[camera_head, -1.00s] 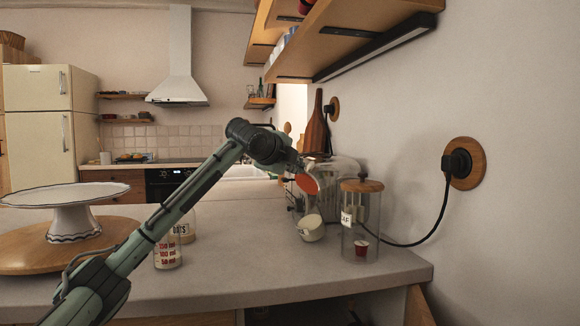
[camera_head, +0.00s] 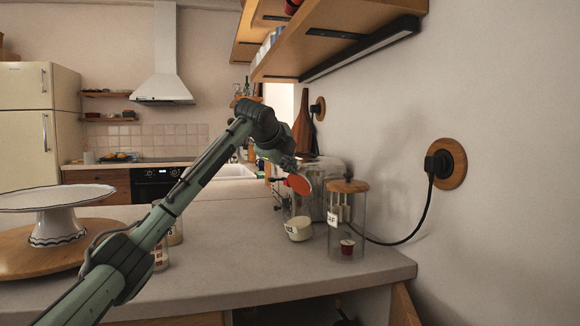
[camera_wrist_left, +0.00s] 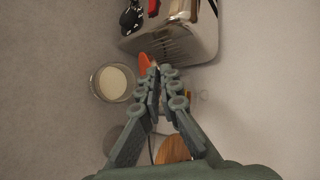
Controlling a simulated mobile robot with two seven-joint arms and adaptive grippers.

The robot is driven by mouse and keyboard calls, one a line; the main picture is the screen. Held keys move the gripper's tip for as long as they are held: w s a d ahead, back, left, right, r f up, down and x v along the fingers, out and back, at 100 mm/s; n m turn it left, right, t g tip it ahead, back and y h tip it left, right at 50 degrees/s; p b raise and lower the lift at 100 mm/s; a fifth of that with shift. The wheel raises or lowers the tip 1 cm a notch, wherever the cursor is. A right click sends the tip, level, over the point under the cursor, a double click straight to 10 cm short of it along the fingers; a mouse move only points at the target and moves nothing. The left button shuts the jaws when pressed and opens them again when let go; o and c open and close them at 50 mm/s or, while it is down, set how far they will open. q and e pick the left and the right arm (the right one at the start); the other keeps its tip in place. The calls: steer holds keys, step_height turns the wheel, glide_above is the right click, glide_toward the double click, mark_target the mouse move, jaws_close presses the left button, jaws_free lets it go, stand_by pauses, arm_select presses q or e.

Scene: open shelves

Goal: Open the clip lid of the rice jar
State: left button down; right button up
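A small glass jar with cream-white contents and a partly readable label, apparently the rice jar (camera_head: 298,230), sits on the counter. It shows from above as a round vessel in the left wrist view (camera_wrist_left: 113,83). An orange-red disc (camera_head: 300,184) stands upright just above and behind the jar. It also shows by the fingertips in the left wrist view (camera_wrist_left: 145,62); I cannot tell if it is the jar's lid. My left gripper (camera_head: 287,163) is at the disc, above the jar. Its fingertips (camera_wrist_left: 161,76) are close together; a grip is unclear. My right gripper is out of view.
A tall glass jar with a wooden lid (camera_head: 347,226) stands right of the small jar. A metal toaster (camera_wrist_left: 175,35) is behind. A cake stand (camera_head: 57,225) stands at left. The wall and a plug (camera_head: 437,162) bound the right; the front counter is clear.

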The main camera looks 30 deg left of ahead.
arm_select(q)
steer(key=shift+r, duration=0.15)
stand_by(0.6)
steer(key=c, duration=2)
jaws_free()
steer(key=shift+c, duration=0.2)
steer(key=v, duration=1.2)
